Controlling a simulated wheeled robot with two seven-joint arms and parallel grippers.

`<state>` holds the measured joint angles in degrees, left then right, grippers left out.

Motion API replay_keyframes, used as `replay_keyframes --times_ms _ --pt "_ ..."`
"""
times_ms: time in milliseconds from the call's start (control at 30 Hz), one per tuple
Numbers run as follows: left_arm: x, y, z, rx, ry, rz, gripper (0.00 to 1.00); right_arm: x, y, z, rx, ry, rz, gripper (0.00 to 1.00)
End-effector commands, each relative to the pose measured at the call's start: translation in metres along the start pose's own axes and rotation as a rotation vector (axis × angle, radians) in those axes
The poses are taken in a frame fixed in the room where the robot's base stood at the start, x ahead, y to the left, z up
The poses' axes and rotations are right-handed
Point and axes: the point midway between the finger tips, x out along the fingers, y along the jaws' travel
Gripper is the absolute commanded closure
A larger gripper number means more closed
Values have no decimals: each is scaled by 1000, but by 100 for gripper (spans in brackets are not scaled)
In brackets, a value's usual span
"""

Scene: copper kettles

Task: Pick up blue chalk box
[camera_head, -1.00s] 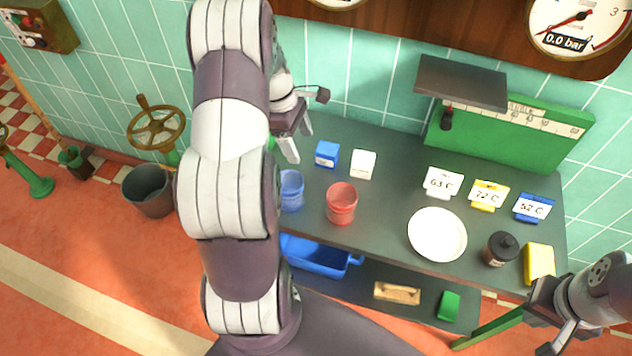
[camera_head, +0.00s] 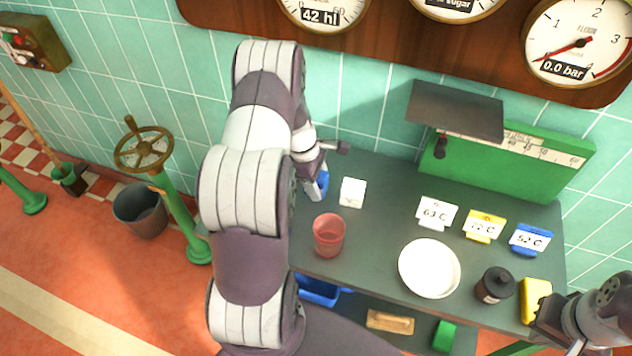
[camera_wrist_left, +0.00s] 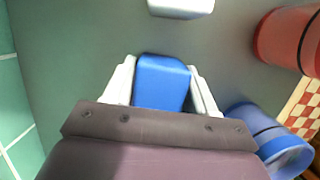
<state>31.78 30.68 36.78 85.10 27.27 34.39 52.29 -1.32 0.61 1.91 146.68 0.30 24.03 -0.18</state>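The blue chalk box (camera_wrist_left: 162,82) lies between the two fingers of my left gripper (camera_wrist_left: 163,85) in the left wrist view. The fingers stand on either side of it, with a narrow gap showing on the right side; a firm grip is not visible. In the head view the blue box (camera_head: 323,184) shows partly behind my left gripper (camera_head: 314,187), on the dark table (camera_head: 385,220) to the left of a white box (camera_head: 352,193). My right gripper (camera_head: 552,330) is at the lower right corner, its fingers mostly cut off.
A red cup (camera_head: 329,235) stands in front of the boxes, and a blue cup (camera_wrist_left: 268,140) shows in the left wrist view. A white plate (camera_head: 429,268), dark jar (camera_head: 494,285), temperature cards (camera_head: 484,226) and green scale (camera_head: 505,165) stand to the right.

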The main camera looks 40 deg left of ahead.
Motion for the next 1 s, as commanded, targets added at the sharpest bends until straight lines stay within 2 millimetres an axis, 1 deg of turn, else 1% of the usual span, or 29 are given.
replay_keyframes --times_ms 33,67,100,133,367,467,567,667,700,1000 --pt "0 0 0 0 0 0 61 0 0 0 0 0 0 100" --pt "0 0 0 0 0 0 71 0 0 0 0 0 0 100" --pt "0 0 0 0 0 0 84 0 0 0 0 0 0 100" --pt "0 0 0 0 0 0 86 0 0 0 0 0 0 100" --pt "-1 0 0 0 0 1 86 0 0 0 0 0 0 100" --pt "-6 0 2 0 0 1 86 -1 0 0 0 0 0 100" --pt "-18 1 5 1 0 2 86 -2 0 0 0 0 0 100" --pt "-38 1 10 2 1 4 86 -5 0 -1 0 0 0 100" --pt "-44 -1 16 3 0 2 86 -5 0 -1 0 0 0 100" --pt "-67 -42 80 5 -1 0 86 -9 0 -1 0 0 0 100"
